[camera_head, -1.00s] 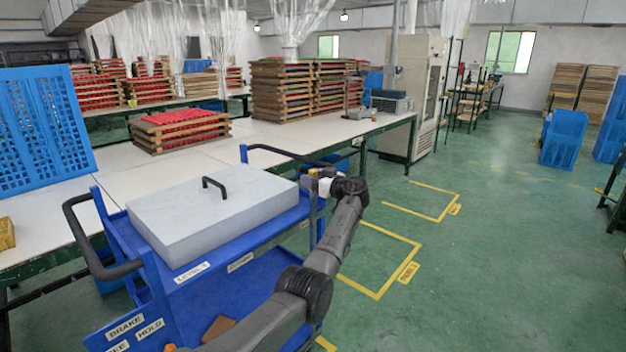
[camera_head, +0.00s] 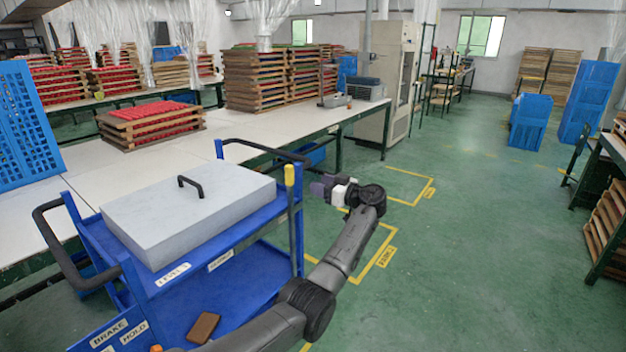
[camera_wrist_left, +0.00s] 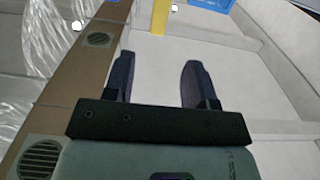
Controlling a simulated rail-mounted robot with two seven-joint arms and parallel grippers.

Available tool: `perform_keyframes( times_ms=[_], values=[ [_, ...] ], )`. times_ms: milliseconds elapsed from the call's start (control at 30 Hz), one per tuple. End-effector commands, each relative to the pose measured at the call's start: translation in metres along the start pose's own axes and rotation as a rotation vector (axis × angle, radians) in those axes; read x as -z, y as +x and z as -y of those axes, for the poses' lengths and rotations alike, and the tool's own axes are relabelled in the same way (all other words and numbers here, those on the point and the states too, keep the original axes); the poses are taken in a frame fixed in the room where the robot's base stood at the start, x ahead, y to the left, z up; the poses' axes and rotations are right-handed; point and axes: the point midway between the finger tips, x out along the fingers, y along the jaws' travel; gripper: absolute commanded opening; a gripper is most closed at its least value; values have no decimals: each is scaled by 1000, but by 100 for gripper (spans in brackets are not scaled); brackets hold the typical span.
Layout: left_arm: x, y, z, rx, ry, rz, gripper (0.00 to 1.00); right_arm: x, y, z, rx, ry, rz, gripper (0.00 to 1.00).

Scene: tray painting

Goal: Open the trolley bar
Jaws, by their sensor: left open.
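The blue trolley (camera_head: 225,262) stands at the lower left. A dark upright bar with a yellow top (camera_head: 289,177) stands at its right side. My left gripper (camera_head: 316,188) is just right of the bar, near its upper part, with a small gap between them in the head view. In the left wrist view, its two dark fingers (camera_wrist_left: 157,72) are apart with nothing between them. A yellow strip (camera_wrist_left: 160,17) shows beyond them; I cannot tell if it is the bar's top. My right gripper is not in view.
A pale grey lidded box (camera_head: 190,212) sits on the trolley's top. A brown block (camera_head: 204,327) lies on the lower shelf. A long white table (camera_head: 85,185) stands behind the trolley. The green floor (camera_head: 470,260) to the right is clear.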

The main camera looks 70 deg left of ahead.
Motion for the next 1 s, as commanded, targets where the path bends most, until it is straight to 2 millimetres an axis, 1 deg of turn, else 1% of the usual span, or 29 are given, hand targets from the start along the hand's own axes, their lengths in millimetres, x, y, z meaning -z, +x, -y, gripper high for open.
perform_keyframes(
  times_ms=[133, 433, 567, 633, 767, 833, 867, 933, 967, 1000],
  values=[
    [0, -7, 0, -1, 0, -1, 51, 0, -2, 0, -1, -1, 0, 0],
    [0, -8, 0, -1, 0, -1, 51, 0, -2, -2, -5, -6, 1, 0],
    [0, -8, 0, -1, 24, 1, 39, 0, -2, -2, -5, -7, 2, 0],
    [-1, -8, 0, -3, 79, 7, 32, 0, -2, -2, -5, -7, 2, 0],
    [-3, -9, -2, -40, 248, 67, 19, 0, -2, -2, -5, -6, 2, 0],
    [0, -13, -4, -101, 340, 130, 13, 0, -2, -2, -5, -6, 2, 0],
    [3, -17, -6, -142, 373, 163, 10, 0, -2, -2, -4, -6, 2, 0],
    [14, -32, -9, -272, 430, 227, 3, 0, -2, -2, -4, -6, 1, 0],
    [21, -41, -10, -336, 445, 245, 0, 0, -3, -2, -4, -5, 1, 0],
    [29, -55, -10, -426, 461, 260, 0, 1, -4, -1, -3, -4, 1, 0]
  ],
)
